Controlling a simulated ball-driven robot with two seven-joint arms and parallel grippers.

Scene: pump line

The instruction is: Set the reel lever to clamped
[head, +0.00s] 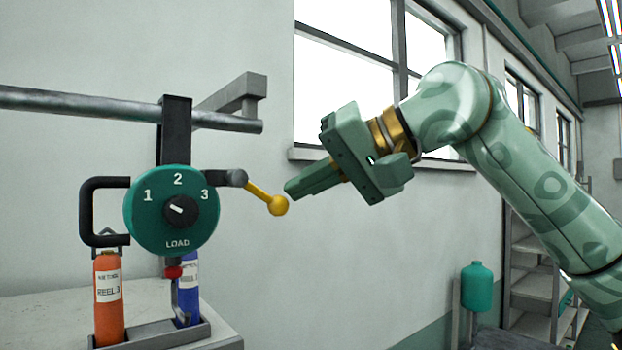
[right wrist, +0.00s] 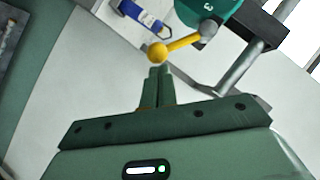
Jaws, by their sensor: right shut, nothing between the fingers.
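The reel lever (head: 263,195) is a yellow rod with a ball knob, sticking out to the right and slightly down from a dark pivot beside the green dial (head: 172,240). In the right wrist view the lever (right wrist: 182,45) lies just beyond the shut fingertips (right wrist: 160,68). I cannot tell whether the tips touch the knob. No clamped mark is readable. My left gripper is not in view.
A grey rail (head: 70,103) runs behind the dial and carries it on a dark bracket (head: 174,130). An orange cylinder (head: 109,315) and a blue cylinder (head: 188,285) stand in a holder below.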

